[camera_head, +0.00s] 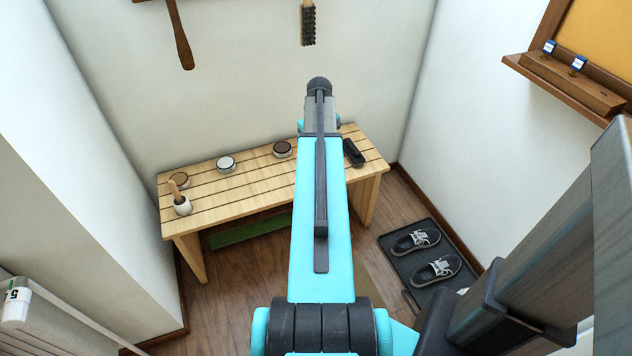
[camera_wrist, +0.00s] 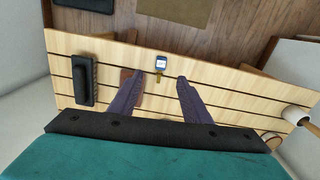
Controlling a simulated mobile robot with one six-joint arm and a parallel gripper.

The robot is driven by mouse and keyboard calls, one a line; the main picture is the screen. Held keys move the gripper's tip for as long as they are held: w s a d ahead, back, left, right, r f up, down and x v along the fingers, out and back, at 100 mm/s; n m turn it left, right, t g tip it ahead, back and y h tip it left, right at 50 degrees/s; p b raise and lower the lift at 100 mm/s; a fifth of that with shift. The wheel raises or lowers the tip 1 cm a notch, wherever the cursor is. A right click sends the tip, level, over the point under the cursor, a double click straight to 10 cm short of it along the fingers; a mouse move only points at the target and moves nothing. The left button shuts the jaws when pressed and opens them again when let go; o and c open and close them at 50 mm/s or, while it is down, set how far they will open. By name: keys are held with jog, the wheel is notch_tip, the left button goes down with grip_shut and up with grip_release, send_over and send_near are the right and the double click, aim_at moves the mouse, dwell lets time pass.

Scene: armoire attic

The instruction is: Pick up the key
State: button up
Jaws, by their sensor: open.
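In the wrist view, a small key (camera_wrist: 159,75) with a dark blue tag (camera_wrist: 161,62) and a pale label lies on the slatted wooden bench (camera_wrist: 220,100), close to its edge. My gripper (camera_wrist: 160,78) is open above the bench, with one dark finger on each side of the key and neither seen touching it. How high the fingertips are above the slats is hard to tell. In the head view my blue arm reaches over the bench (camera_head: 240,190) and hides the key and the fingers.
A black brush (camera_head: 353,152) lies on the bench, also in the wrist view (camera_wrist: 85,80). Several tins, including a white one (camera_head: 226,164), and a wooden-handled pot (camera_head: 182,205) stand left. A reddish-brown thing sits partly behind one finger. Shoes on a tray (camera_head: 400,272) are on the floor.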

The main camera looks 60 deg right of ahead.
notch_tip(320, 180, down, 8)
jog(key=shift+f+b, duration=0.25)
jog(key=shift+b, duration=0.05)
dwell(0.5)
jog(key=shift+w+a+f, duration=0.1)
jog(key=shift+f, duration=1.2)
jog(key=shift+a+f, duration=0.1)
jog(key=shift+f, duration=1.2)
grip_shut()
